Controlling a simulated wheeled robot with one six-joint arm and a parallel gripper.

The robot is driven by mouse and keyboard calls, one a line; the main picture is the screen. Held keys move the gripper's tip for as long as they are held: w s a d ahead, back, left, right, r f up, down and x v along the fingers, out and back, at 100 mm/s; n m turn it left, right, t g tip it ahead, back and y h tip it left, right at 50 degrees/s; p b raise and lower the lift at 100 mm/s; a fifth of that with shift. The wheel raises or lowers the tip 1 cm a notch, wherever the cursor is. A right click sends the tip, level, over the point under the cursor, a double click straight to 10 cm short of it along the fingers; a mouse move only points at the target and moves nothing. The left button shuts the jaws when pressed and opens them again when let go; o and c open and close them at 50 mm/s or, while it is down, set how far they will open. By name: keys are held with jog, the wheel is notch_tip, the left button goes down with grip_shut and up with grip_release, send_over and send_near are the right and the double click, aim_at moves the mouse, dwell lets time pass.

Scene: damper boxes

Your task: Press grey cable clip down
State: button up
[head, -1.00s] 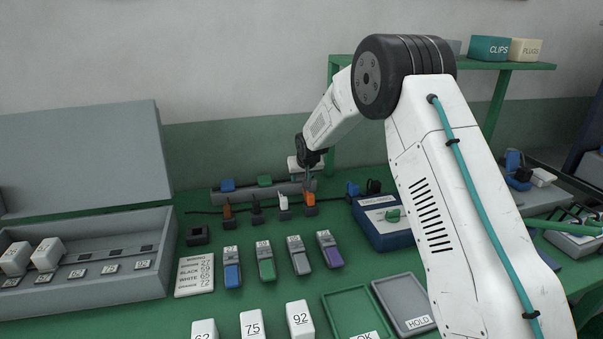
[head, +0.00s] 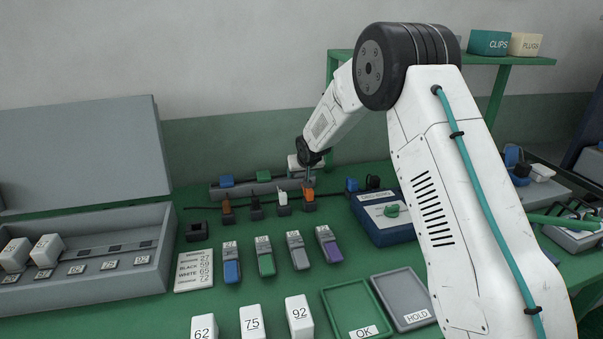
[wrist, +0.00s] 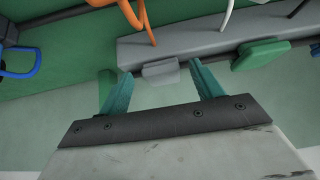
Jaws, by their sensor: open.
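The grey cable clip (wrist: 160,72) shows in the wrist view at the edge of the grey rail (wrist: 205,42), between my two teal fingertips. In the head view I cannot make it out behind my gripper (head: 308,172). My gripper (wrist: 158,76) is open, its fingers spread on either side of the clip. I cannot tell whether the fingers touch the clip or the rail. The rail also shows in the head view (head: 245,191), at the back of the green table.
A green clip (head: 264,176) and a blue clip (head: 226,181) sit along the rail, left of my gripper. Orange (head: 309,193) and white (head: 283,196) plugs stand in front of it. A blue box with a green knob (head: 391,211) is to the right.

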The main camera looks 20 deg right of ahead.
aim_at(312, 189)
jog(key=v, duration=0.7)
jog(key=shift+s, duration=0.1)
jog(key=s+f, duration=0.1)
jog(key=s+f+g, duration=0.1)
jog(key=s, duration=0.1)
jog(key=s+d+f+g, duration=0.1)
jog(key=s, duration=0.1)
jog(key=shift+f, duration=0.2)
jog(key=s+r+g, duration=0.1)
jog(key=s+r, duration=0.5)
jog(key=s, duration=1)
jog(key=s+d+r+g, duration=0.1)
jog(key=s+r, duration=0.5)
jog(key=s, duration=1.1)
jog(key=s+d+r+g, duration=0.1)
jog(key=s+r, duration=0.5)
jog(key=s, duration=1.1)
jog(key=shift+s+d+r+g, duration=0.2)
jog(key=shift+r+g, duration=0.2)
jog(key=shift+g, duration=0.3)
